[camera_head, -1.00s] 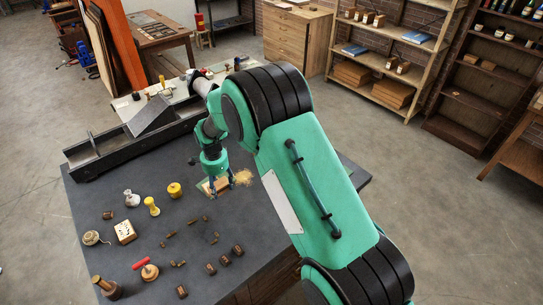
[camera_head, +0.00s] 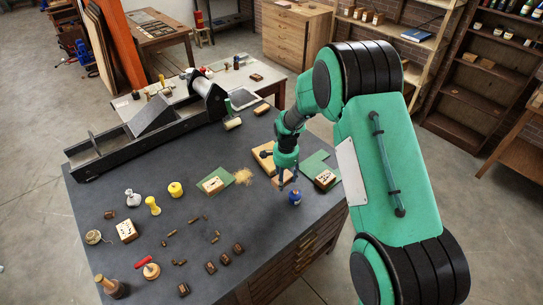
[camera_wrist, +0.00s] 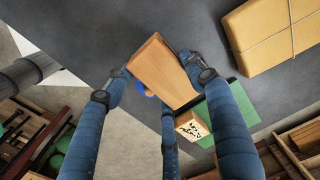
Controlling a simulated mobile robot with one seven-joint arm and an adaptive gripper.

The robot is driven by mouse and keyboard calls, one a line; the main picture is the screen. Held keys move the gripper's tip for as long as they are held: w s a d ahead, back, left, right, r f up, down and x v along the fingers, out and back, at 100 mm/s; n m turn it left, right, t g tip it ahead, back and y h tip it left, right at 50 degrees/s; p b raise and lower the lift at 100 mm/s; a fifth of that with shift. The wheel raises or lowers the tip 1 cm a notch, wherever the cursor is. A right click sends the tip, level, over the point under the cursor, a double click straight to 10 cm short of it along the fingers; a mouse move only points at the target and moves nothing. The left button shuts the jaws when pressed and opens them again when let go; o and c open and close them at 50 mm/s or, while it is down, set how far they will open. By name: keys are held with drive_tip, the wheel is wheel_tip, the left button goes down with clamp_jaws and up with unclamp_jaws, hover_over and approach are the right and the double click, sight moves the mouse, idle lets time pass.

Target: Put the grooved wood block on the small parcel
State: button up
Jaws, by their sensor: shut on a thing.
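My gripper (camera_head: 286,183) is shut on a plain tan wood block, seen in the wrist view (camera_wrist: 163,72) between the blue fingers. I take it for the grooved wood block; its groove is not clear to see. In the head view, the gripper partly covers the block. The small parcel (camera_wrist: 275,35), brown and tied with string, lies on the dark table at the upper right of the wrist view, apart from the block. In the head view, the parcel (camera_head: 262,160) lies just behind and left of my gripper, partly hidden by it.
A green sheet with a carved block (camera_head: 325,178) lies to the right. Another carved block (camera_head: 212,185) lies on a green sheet to the left. Several small stamps stand on the dark tabletop (camera_head: 240,215).

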drive_tip(key=shift+w, duration=0.15)
drive_tip(key=w+a, duration=0.1)
drive_tip(key=w, duration=0.4)
drive_tip(key=w+a+f+p, duration=0.1)
drive_tip(key=w+a, duration=0.1)
drive_tip(key=w, duration=0.3)
drive_tip(key=w+a+p, duration=0.1)
drive_tip(key=w, duration=0.4)
drive_tip(key=shift+a+f, duration=0.2)
drive_tip(key=shift+a, duration=0.15)
drive_tip(key=shift+f+p, duration=0.6)
drive_tip(key=shift+f, duration=1.2)
drive_tip(key=shift+f, duration=0.15)
drive_tip(key=o, duration=1.2)
drive_tip(key=shift+o, duration=0.2)
wheel_tip(320, 180, up, 12)
drive_tip(key=b, duration=0.2)
